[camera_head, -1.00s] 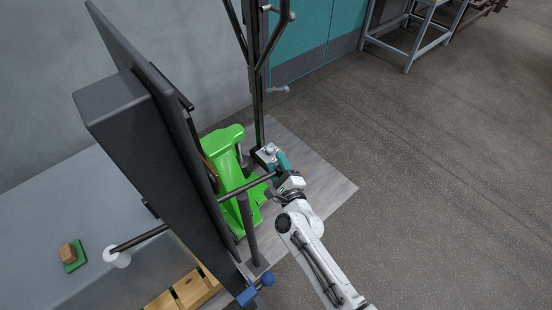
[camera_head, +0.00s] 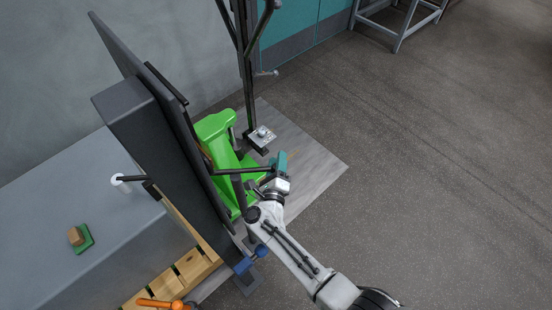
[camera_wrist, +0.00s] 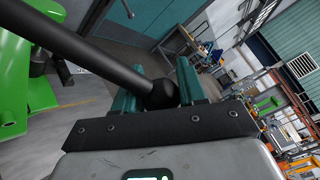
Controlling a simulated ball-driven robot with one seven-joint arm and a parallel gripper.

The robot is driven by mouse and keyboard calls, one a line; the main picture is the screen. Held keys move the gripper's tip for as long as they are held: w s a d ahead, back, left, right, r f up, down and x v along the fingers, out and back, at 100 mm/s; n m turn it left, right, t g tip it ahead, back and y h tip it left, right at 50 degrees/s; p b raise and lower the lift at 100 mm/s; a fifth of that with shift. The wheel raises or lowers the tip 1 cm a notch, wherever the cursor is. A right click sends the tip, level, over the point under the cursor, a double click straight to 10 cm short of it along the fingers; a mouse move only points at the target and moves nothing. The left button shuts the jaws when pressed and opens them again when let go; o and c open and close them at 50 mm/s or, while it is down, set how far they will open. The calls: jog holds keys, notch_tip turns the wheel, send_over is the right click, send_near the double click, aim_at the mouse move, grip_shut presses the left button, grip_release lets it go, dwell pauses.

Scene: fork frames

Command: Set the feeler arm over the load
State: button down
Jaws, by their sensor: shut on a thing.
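The feeler arm is a black rod (camera_head: 240,171) with a white roller (camera_head: 120,181) on its far left end. The dark upright panel hides its middle. In the wrist view, the rod (camera_wrist: 95,58) ends in a black ball knob (camera_wrist: 163,94) between teal fingers. My gripper (camera_head: 279,163) is shut on this knob, to the right of the green machine body; it also shows in the wrist view (camera_wrist: 157,85). The roller is over the grey table's far part. I cannot tell which thing is the load.
A dark panel (camera_head: 150,110) stands over the grey table (camera_head: 60,200). A brown block (camera_head: 75,236) lies on a green pad. A green machine body (camera_head: 222,150) stands by a black post (camera_head: 248,90). A wooden pallet (camera_head: 165,283) is in front. Floor on the right is clear.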

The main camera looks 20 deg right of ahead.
jog(key=shift+s+a+r+m+h, duration=0.15)
jog(key=shift+r+m+h, duration=0.1)
jog(key=shift+m+h, duration=0.15)
jog(key=c, duration=0.9)
grip_release()
jog(key=shift+c, duration=0.2)
jog(key=shift+o, duration=1.2)
jog(key=shift+s+f, duration=0.1)
jog(key=shift+s, duration=0.05)
jog(key=shift+s, duration=0.1)
jog(key=v, duration=1)
jog(key=shift+s+a+b, duration=0.2)
jog(key=shift+a+b, duration=0.15)
jog(key=shift+s, duration=0.1)
